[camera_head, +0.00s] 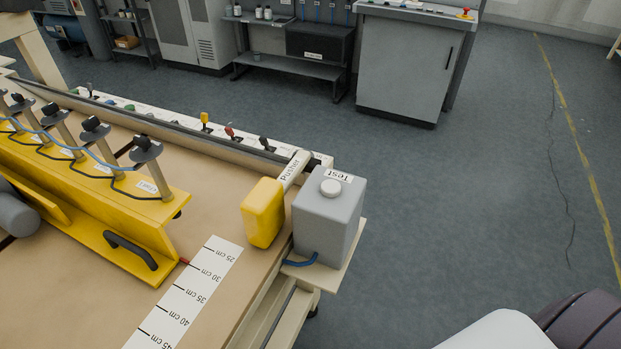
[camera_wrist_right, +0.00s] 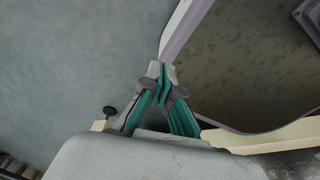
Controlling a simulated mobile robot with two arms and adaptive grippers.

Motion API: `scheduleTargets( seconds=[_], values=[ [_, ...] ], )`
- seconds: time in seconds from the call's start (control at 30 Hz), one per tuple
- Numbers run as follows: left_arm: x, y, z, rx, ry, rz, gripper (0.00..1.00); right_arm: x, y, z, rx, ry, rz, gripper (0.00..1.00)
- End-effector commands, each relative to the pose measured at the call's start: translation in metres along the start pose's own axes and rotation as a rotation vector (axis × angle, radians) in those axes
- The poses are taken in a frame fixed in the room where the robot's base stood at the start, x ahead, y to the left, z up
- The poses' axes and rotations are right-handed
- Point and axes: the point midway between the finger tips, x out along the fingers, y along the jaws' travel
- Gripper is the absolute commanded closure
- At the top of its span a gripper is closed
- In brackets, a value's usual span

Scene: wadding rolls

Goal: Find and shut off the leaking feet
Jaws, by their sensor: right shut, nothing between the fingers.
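A row of several feet (camera_head: 152,168), grey posts with black knobs on top, stands on a yellow bar (camera_head: 95,180) at the left of the head view. A blue tube (camera_head: 72,146) runs along them, and small white labels sit at their bases. No leak can be made out at this size. Small valve-like levers line a white rail behind, including a yellow one (camera_head: 204,118), a red one (camera_head: 229,132) and black ones (camera_head: 264,142). My right gripper (camera_wrist_right: 163,80) is shut and empty in the right wrist view, apart from the feet. My left gripper is not in view.
A yellow canister (camera_head: 263,213) and a grey tank (camera_head: 325,222) marked "Test" stand at the table's right end. A white scale strip (camera_head: 190,292) lies on the brown tabletop. A grey cabinet (camera_head: 405,65) stands behind. The floor (camera_head: 470,190) to the right is clear.

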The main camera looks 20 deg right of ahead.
Motion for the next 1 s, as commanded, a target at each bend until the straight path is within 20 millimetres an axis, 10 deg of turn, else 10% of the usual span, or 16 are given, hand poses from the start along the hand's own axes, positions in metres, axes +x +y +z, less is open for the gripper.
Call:
scheduleTargets(
  seconds=[0.37,0.53,1.0],
  values=[
    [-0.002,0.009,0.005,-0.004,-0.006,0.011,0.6,-0.003,0.009,0.003,-0.001,-0.005,0.011,1.0],
    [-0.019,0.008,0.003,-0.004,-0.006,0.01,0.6,-0.029,0.016,-0.038,0.015,0.029,0.016,1.0],
    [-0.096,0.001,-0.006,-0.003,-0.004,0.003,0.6,-0.239,0.037,-0.222,0.064,0.18,-0.004,1.0]
  ],
)
